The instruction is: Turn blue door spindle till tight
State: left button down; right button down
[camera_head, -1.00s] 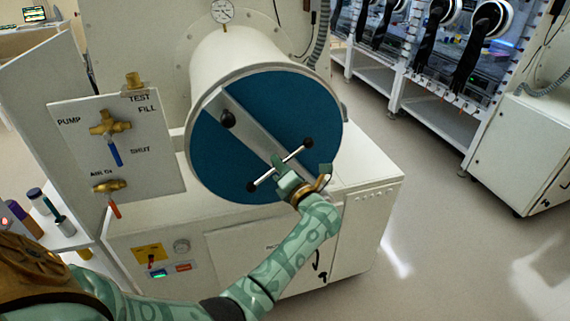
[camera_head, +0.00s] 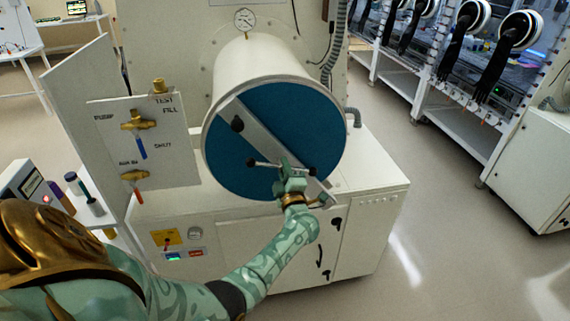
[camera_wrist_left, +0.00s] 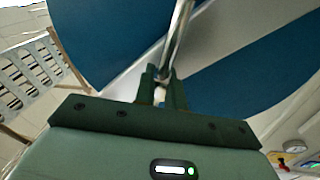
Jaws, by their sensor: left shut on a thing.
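The blue door (camera_head: 290,122) closes the front of the white cylindrical chamber (camera_head: 262,68). A grey strap (camera_head: 258,130) runs diagonally across it. The spindle's metal cross bar (camera_head: 265,164), with dark end knobs, lies nearly level across the lower part of the strap. My left gripper (camera_head: 286,170) is at this bar, right of its middle. In the left wrist view the gripper's fingers (camera_wrist_left: 162,86) are shut on the shiny bar (camera_wrist_left: 178,38), with the blue door (camera_wrist_left: 255,68) behind. The spindle's hub is largely hidden by the gripper. My right gripper is out of view.
A valve panel (camera_head: 146,143) with brass valves stands left of the chamber. A gauge (camera_head: 245,19) is above it. The cabinet (camera_head: 378,190) lies below the door. A row of gloveboxes (camera_head: 480,70) stands at the right, with clear floor (camera_head: 440,230) between.

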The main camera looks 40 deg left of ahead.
pick_arm(q)
jog(key=m+p, duration=0.1)
jog(key=m, duration=0.2)
jog(key=m+t+h+p, duration=0.1)
jog(key=m+p, duration=0.1)
jog(key=m, duration=0.2)
jog(key=shift+t+h, duration=0.3)
jog(key=m+h+p, duration=0.1)
jog(key=m+p, duration=0.1)
jog(key=m, duration=0.1)
jog(key=m+h+p, duration=0.1)
jog(key=m+p, duration=0.1)
jog(key=m, duration=0.2)
jog(key=shift+s+a+m+t, duration=0.1)
jog(key=shift+m+t, duration=0.2)
jog(key=shift+t, duration=0.1)
jog(key=m+h+p, duration=0.1)
jog(key=m+p, duration=0.2)
jog(key=m, duration=0.2)
jog(key=shift+m, duration=0.3)
jog(key=shift+s+f+m+g+h+p, duration=0.15)
jog(key=shift+m+g+h+p, duration=0.2)
jog(key=shift+m+p, duration=0.8)
jog(key=shift+m+b, duration=0.4)
jog(key=shift+m, duration=0.15)
jog(key=c, duration=1.5)
grip_release()
jog(key=shift+a, duration=0.1)
jog(key=shift+c, duration=0.2)
